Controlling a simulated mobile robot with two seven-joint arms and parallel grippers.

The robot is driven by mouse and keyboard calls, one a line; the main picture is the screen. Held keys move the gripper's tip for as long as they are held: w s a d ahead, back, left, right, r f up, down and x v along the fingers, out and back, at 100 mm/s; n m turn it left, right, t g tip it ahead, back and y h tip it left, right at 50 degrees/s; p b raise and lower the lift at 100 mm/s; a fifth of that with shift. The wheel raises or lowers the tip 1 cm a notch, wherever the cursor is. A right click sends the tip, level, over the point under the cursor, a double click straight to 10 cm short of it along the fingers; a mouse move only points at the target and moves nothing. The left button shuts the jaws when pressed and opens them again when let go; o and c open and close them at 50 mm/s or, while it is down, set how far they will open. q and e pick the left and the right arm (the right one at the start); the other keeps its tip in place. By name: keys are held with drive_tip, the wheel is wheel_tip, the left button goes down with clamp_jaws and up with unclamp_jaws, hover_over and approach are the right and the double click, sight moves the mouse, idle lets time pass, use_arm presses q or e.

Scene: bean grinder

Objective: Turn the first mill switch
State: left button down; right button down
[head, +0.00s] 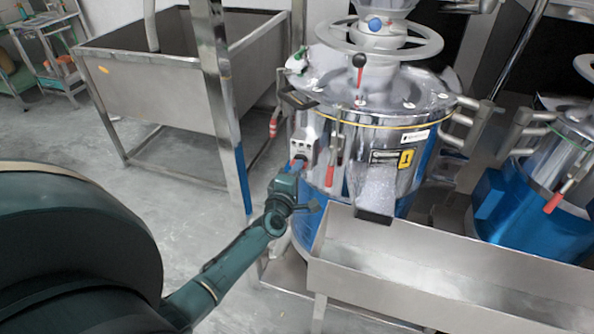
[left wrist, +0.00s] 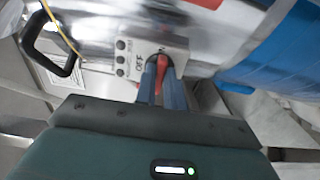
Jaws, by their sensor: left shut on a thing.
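The first mill (head: 385,140) is a shiny metal drum with a blue lower part and a yellow "1" label. Its switch box (head: 304,140) is on the drum's left side. In the left wrist view the switch box (left wrist: 128,57) shows the word "OFF", several dark buttons and a red switch knob (left wrist: 162,62). My left gripper (head: 297,166) is at the lower part of the box. In the left wrist view its two blue fingers (left wrist: 162,75) are shut around the red knob, which is partly hidden between them. My right gripper is not in view.
A metal trough (head: 450,275) runs in front of the mill, below its spout (head: 374,200). A second mill (head: 545,175) stands at the right. A large steel tank (head: 165,90) stands behind at the left. The floor (head: 150,185) between is clear.

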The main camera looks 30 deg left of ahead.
use_arm(q)
drive_tip(key=c, duration=1.5)
unclamp_jaws()
drive_tip(key=v, duration=1.3)
drive_tip(key=shift+s, duration=0.1)
